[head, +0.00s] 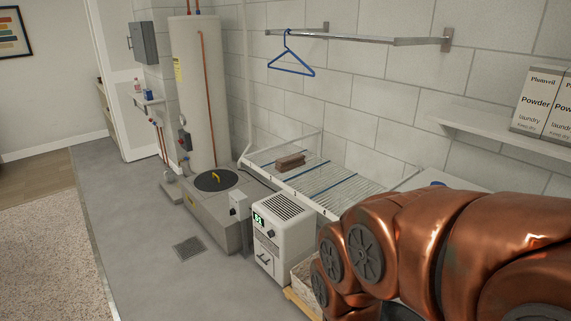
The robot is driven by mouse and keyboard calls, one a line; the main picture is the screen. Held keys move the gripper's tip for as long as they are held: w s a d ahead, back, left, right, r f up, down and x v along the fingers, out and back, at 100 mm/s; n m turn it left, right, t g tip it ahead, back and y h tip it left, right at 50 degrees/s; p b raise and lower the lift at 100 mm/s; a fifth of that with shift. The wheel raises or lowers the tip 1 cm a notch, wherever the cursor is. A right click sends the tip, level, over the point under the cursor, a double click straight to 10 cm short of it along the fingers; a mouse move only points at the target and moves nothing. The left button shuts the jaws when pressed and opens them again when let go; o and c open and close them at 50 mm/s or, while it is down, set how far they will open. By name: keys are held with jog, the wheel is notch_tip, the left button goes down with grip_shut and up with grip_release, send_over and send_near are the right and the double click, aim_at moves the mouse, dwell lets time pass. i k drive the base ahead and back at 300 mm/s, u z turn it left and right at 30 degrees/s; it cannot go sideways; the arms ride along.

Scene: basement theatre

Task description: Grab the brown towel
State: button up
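A small brown folded thing (290,162), which looks like the brown towel, lies on the white wire drying rack (345,195) against the block wall. It sits toward the rack's far left part, with bare wires around it. My copper-coloured arm fills the lower right of the head view, well to the right of the towel and nearer the camera. My gripper is not visible in this view. Nothing covers the towel.
A white dehumidifier (283,238) stands in front of the rack. A sump pit with a black lid (216,181) and a water heater (197,95) are left of it. A blue hanger (290,62) hangs from a rail above. Powder boxes (540,100) stand on a right shelf. Grey floor (130,220) at left is clear.

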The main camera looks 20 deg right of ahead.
aim_at(284, 164)
jog(key=z, duration=0.5)
jog(key=k, duration=0.55)
jog(key=z, duration=0.4)
jog(key=i, duration=1.4)
jog(key=u, duration=1.45)
jog(key=i, duration=0.95)
jog(key=u, duration=1.1)
